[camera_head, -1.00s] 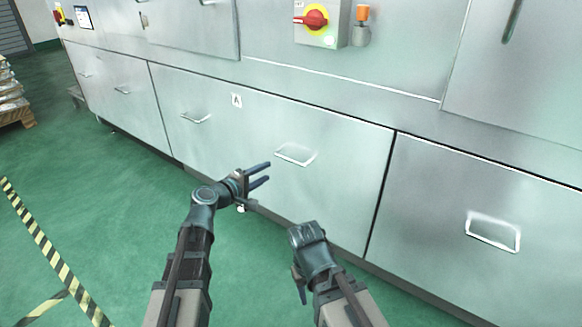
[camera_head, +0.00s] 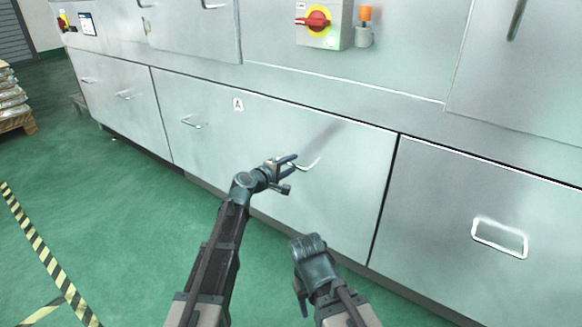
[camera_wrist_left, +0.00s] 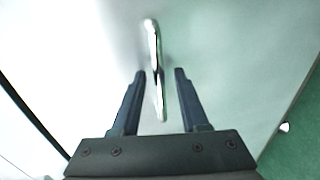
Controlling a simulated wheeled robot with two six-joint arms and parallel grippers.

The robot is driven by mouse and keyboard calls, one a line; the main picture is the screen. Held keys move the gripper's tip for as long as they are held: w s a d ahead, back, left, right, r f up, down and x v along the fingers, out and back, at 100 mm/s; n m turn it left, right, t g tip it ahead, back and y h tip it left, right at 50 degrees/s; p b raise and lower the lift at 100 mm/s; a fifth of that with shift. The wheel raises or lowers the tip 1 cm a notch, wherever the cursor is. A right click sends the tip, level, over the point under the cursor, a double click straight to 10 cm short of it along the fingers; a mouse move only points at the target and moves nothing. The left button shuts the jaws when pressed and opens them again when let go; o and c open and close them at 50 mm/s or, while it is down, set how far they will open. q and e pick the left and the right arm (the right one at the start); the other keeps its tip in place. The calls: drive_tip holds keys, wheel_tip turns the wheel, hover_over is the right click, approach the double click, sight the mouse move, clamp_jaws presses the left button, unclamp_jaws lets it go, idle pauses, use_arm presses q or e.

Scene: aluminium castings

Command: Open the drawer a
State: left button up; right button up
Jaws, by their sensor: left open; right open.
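Drawer A (camera_head: 235,140) is a wide, shut metal drawer front marked with an "A" label (camera_head: 238,104). It has a handle at its left (camera_head: 191,122) and another at its right (camera_head: 312,163). My left gripper (camera_head: 290,172) is at the right handle and partly hides it. In the left wrist view the bar of that handle (camera_wrist_left: 154,60) reaches between the two open fingers (camera_wrist_left: 160,90), with gaps on both sides. My right gripper (camera_head: 306,262) is lower, in front of the cabinet and away from the handles; its fingers are hard to make out.
Another drawer with a white-edged handle (camera_head: 500,237) is to the right. A red and yellow switch (camera_head: 318,19) and an orange lamp (camera_head: 365,13) are above. Green floor (camera_head: 110,220) is open at the left, with a striped line (camera_head: 45,257).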

use_arm(q)
drive_tip(key=shift+w+d, duration=0.15)
drive_tip(key=shift+w, duration=0.05)
clamp_jaws()
idle(1.4)
